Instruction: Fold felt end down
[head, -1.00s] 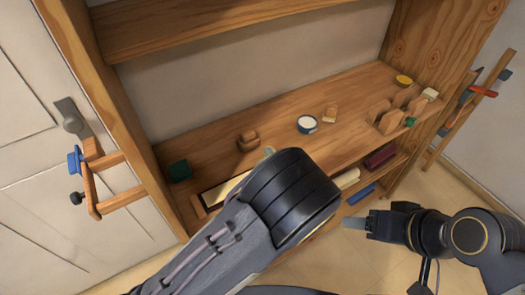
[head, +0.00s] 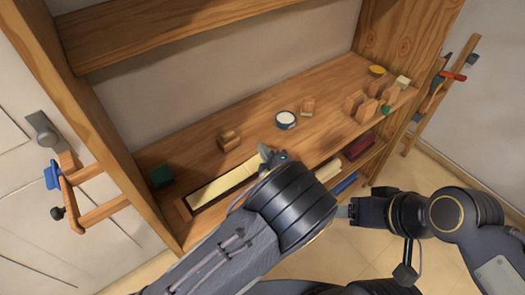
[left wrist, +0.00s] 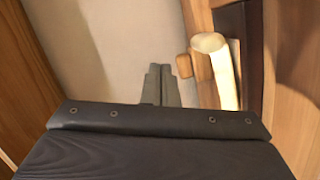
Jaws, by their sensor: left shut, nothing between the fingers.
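A long cream felt strip (head: 222,184) lies in a dark, wood-edged recess at the front of the wooden bench shelf. In the left wrist view the cream piece (left wrist: 226,75) has a rounded, raised-looking end; whether it is curled up is hard to tell. My left gripper (head: 268,154) is shut and empty, close to the strip's right end in the head view. Its fingers (left wrist: 160,84) show left of the cream piece, apart from it in the picture.
A wooden block (head: 229,140), a white-topped round tin (head: 286,120) and a green box (head: 160,176) stand on the shelf (head: 330,85). A wooden rack (head: 366,105) is at the right. A clamp (head: 70,190) hangs at the left.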

